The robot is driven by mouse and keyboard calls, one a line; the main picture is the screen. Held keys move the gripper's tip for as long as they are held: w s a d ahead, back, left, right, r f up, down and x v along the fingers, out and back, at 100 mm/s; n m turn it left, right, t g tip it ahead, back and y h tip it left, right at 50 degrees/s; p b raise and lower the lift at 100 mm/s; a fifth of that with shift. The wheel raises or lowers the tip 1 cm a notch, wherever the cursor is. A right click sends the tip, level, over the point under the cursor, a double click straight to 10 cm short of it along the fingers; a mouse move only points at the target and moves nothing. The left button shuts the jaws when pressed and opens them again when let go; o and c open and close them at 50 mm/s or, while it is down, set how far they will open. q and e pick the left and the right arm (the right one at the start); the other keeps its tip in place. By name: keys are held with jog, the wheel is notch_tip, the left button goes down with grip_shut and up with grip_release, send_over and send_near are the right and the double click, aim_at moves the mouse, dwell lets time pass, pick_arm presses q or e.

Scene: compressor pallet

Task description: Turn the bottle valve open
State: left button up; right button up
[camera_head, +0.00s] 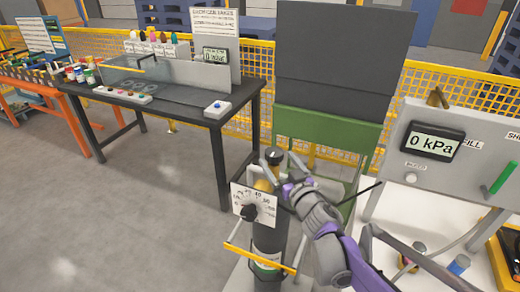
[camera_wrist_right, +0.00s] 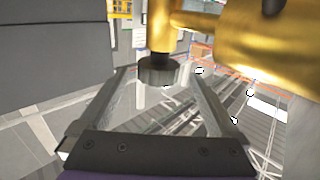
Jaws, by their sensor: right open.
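A dark gas bottle (camera_head: 268,238) stands upright at the lower middle of the head view. It has a brass valve body (camera_head: 263,185) and a dark round knob (camera_head: 273,156) on top. My right gripper (camera_head: 279,163) is at the top of the bottle, its fingers open around the knob's level. In the right wrist view, a dark ridged knob (camera_wrist_right: 159,73) on a brass stem (camera_wrist_right: 162,35) sits between the spread fingers (camera_wrist_right: 161,85), with gaps on both sides. The large brass body (camera_wrist_right: 255,45) is at upper right. My left gripper is not visible.
A white dial plate (camera_head: 255,204) with a black pointer knob is at the bottle's front. A yellow bar (camera_head: 262,260) crosses the bottle lower down. A grey panel reading 0 kPa (camera_head: 434,143) is on the right. A dark workbench (camera_head: 180,103) stands at left; floor before it is clear.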

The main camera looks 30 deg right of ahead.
aim_at(270, 148)
jog(key=w, duration=0.7)
jog(key=shift+d, duration=0.4)
jog(key=c, duration=1.4)
jog(key=shift+o, duration=0.2)
